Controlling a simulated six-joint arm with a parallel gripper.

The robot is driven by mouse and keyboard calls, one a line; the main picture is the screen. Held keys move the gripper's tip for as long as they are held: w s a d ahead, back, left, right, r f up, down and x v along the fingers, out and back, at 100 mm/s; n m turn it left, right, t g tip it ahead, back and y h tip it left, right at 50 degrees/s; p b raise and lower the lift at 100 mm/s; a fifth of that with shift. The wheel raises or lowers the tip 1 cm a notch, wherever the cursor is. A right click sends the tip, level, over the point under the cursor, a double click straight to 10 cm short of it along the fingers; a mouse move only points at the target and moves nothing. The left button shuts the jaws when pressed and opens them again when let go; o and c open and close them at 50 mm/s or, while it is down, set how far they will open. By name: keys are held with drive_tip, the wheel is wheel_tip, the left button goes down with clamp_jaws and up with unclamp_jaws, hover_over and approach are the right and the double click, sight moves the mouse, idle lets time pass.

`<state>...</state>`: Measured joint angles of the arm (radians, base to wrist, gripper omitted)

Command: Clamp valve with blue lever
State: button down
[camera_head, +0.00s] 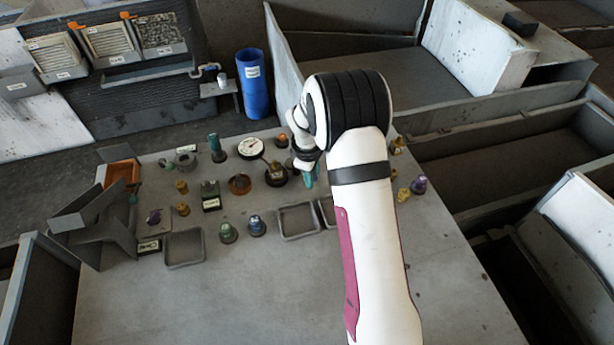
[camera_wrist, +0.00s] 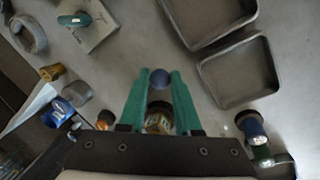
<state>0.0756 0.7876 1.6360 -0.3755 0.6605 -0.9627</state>
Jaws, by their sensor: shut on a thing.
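My gripper (camera_wrist: 160,82) has green fingers, closed in on a dark blue round part (camera_wrist: 160,78) between their tips. A brass-coloured body (camera_wrist: 158,120) shows behind it between the fingers, and I take the two as the valve with the blue lever. The lever's full shape is hidden. In the head view my gripper (camera_head: 310,177) points down over the right part of the table's cluster of parts. The held thing cannot be made out there, and my arm hides part of the table.
Square trays (camera_head: 298,221) stand on the table, also in the wrist view (camera_wrist: 240,72). A gauge (camera_head: 250,148), a green fitting (camera_head: 228,233) and a blue fitting (camera_head: 256,226) stand nearby. An orange bin (camera_head: 122,172) is at left. The table's front (camera_head: 200,305) is clear.

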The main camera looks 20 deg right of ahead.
drive_tip(key=d+n, duration=0.1)
drive_tip(key=n, duration=0.1)
drive_tip(key=shift+w+d+n, duration=0.35)
drive_tip(key=shift+n, duration=0.05)
drive_tip(key=n, duration=0.1)
drive_tip(key=w+d+n+y, duration=0.1)
drive_tip(key=n, duration=0.1)
drive_tip(key=shift+w+d+n, duration=0.3)
drive_tip(key=w+n, duration=0.1)
drive_tip(key=d+n, duration=0.1)
drive_tip(key=n, duration=0.1)
drive_tip(key=shift+w+y, duration=0.4)
drive_tip(key=shift+w+d+n, duration=0.1)
drive_tip(key=shift+w+n, duration=0.35)
drive_tip(key=shift+n, duration=0.35)
drive_tip(key=shift+w+d+n, duration=0.1)
drive_tip(key=shift+w+n, duration=0.3)
drive_tip(key=shift+n, duration=0.4)
drive_tip(key=shift+w+y, duration=0.1)
drive_tip(key=shift+y, duration=0.2)
drive_tip(key=c, duration=0.6)
unclamp_jaws()
drive_tip(key=shift+c, duration=0.2)
